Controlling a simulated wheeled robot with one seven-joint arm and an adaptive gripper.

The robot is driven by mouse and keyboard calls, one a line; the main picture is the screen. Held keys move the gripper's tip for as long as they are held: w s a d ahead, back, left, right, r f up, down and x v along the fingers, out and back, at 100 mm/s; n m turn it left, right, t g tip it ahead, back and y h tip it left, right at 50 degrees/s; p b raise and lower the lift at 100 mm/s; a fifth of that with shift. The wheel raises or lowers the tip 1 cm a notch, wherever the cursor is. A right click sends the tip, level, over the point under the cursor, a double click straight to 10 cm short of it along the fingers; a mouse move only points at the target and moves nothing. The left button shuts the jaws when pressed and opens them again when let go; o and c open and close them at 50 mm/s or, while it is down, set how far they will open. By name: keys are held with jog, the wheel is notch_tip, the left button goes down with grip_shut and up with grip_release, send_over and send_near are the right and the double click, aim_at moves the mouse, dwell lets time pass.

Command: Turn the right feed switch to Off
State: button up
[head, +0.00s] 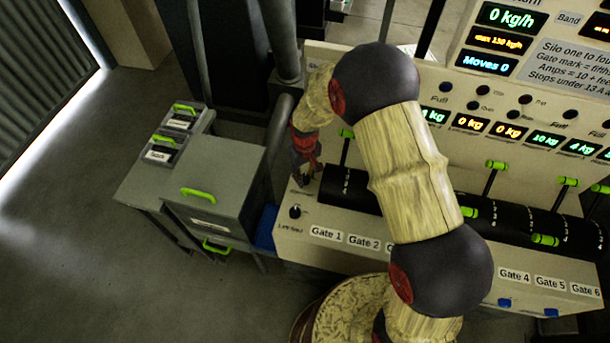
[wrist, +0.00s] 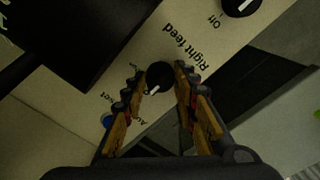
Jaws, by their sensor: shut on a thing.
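The right feed switch (wrist: 160,75) is a round black knob with a white pointer mark, beside the printed words "Right feed" in the wrist view. Its mark slants toward the lower left of that view. My gripper (wrist: 160,72) is shut on the knob, one finger on each side.
The left feed switch (head: 295,211) stands close by on the panel; a second knob with "Off" beside it shows in the wrist view (wrist: 240,4). A blue button (wrist: 107,120) is near my left finger. Green-handled gate levers (head: 495,165) stand to the right. A grey cabinet (head: 212,180) is at left.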

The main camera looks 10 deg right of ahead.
aim_at(305, 176)
jog(key=shift+w, duration=0.1)
jog(key=o, duration=1.2)
notch_tip(305, 176, up, 12)
dwell(0.6)
